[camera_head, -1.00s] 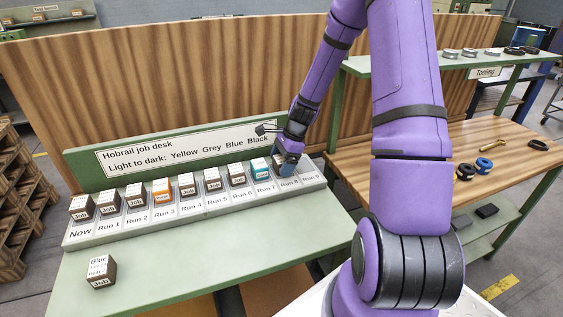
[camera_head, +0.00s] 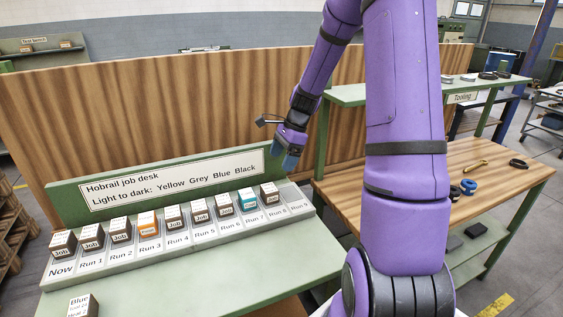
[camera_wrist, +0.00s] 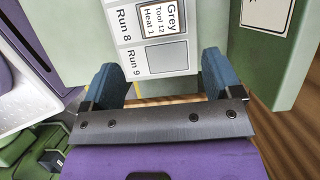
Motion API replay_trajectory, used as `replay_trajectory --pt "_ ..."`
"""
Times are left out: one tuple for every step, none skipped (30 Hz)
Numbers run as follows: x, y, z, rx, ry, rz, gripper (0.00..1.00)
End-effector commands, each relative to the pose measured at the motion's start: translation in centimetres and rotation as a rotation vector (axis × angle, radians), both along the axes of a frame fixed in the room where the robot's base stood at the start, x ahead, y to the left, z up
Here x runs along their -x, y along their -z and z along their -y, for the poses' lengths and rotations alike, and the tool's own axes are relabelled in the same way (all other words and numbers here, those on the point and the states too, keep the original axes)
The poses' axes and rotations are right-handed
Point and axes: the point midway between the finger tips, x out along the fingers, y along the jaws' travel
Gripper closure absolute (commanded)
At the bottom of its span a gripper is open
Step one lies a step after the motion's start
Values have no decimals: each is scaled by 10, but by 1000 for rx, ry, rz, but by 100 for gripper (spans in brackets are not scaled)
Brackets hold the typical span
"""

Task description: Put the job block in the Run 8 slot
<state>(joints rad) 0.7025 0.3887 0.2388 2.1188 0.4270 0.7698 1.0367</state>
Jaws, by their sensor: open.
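A dark brown job block (camera_head: 269,193) with a white label sits in the Run 8 slot, near the right end of the slotted rack (camera_head: 115,262). In the wrist view its label reads Grey, Tool 12, Heat 1 (camera_wrist: 160,15), beside the Run 8 marking. The Run 9 slot (camera_wrist: 168,57) is empty. My gripper (camera_head: 288,160) is above and behind the rack's right end, apart from the block. In the wrist view the two blue fingers (camera_wrist: 160,78) are wide apart with nothing between them.
The other rack slots, Now to Run 7, hold blocks, one orange (camera_head: 148,222) and one teal (camera_head: 246,200). A loose block labelled Blue (camera_head: 82,305) stands on the desk front. A sign board (camera_head: 170,180) rises behind the rack. A wooden tooling bench (camera_head: 490,165) stands at right.

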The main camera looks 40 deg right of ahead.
Motion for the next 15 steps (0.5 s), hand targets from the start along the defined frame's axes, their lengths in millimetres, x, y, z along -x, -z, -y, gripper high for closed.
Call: replay_trajectory --pt "1 -6 -3 11 -20 8 15" --pt "2 -10 -6 19 -38 16 15" --pt "4 -18 -11 36 -71 27 15" --pt "6 -24 -15 50 -101 38 15" --pt "8 -32 -21 67 -136 51 15" --pt "12 -43 -29 91 -189 69 15" --pt "16 -51 -35 112 -234 85 15" --pt "20 -60 -42 132 -279 102 15" --pt "26 -72 -51 160 -340 121 15" --pt "30 -80 -57 181 -386 137 15" --pt "35 -88 -63 200 -431 153 15" --pt "42 -98 -72 228 -492 173 15" --pt "47 -106 -77 248 -535 188 15" --pt "53 -114 -83 267 -579 204 15" --pt "61 -123 -91 293 -640 222 15"
